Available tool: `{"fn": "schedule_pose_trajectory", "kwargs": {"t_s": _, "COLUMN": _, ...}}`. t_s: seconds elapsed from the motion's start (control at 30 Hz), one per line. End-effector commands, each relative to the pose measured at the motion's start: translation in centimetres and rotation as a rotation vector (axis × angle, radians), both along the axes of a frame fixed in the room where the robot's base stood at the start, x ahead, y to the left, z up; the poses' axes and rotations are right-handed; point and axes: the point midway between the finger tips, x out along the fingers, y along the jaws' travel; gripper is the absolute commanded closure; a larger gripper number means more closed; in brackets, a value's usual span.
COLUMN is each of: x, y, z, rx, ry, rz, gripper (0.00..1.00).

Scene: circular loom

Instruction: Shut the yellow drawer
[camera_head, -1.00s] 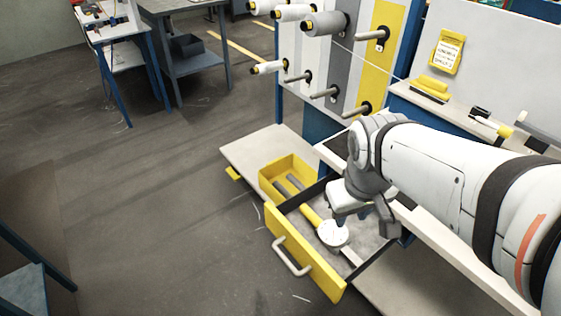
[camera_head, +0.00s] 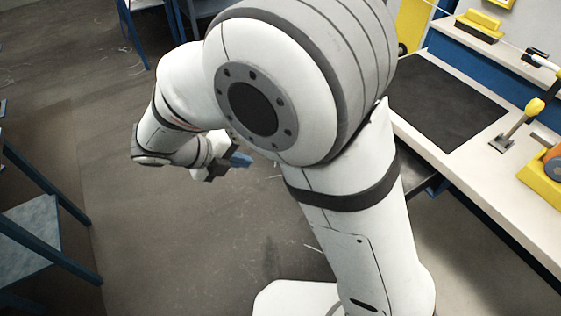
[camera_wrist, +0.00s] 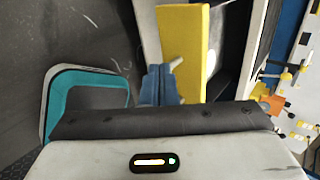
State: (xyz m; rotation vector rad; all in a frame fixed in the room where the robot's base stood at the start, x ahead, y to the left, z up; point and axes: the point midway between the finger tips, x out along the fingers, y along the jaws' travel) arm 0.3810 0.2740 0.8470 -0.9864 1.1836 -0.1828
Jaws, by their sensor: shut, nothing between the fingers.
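The yellow drawer (camera_wrist: 186,38) shows in the wrist view as a long yellow front panel with a pale handle (camera_wrist: 176,63). It stands open, with a gap of grey interior to the right of the panel. A white round thing (camera_wrist: 211,62) is partly visible inside. My gripper (camera_wrist: 161,84) is shut and empty, its blue fingers at the outer side of the panel near the handle; I cannot tell whether they touch. In the head view my gripper (camera_head: 240,160) shows left of my arm, which hides the drawer front.
The worktop (camera_head: 490,165) with a dark mat (camera_head: 445,103) lies to the right in the head view, with yellow-topped tools on it. A blue-legged table (camera_head: 35,235) stands at the left. The floor between is mostly clear.

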Motion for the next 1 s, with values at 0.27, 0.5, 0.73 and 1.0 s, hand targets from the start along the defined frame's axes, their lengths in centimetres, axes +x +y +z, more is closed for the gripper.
{"fn": "schedule_pose_trajectory", "kwargs": {"t_s": 0.27, "x": 0.8, "y": -0.6, "z": -1.9, "rx": -0.036, "ry": 0.022, "rz": 0.051, "gripper": 1.00}}
{"fn": "schedule_pose_trajectory", "kwargs": {"t_s": 0.5, "x": 2.9, "y": -3.7, "z": -5.5, "rx": -0.033, "ry": 0.023, "rz": 0.047, "gripper": 1.00}}
{"fn": "schedule_pose_trajectory", "kwargs": {"t_s": 0.73, "x": 5.1, "y": -6.6, "z": -7.3, "rx": -0.030, "ry": 0.019, "rz": 0.045, "gripper": 1.00}}
{"fn": "schedule_pose_trajectory", "kwargs": {"t_s": 1.0, "x": 6.5, "y": -8.4, "z": -7.2, "rx": -0.030, "ry": 0.020, "rz": 0.049, "gripper": 1.00}}
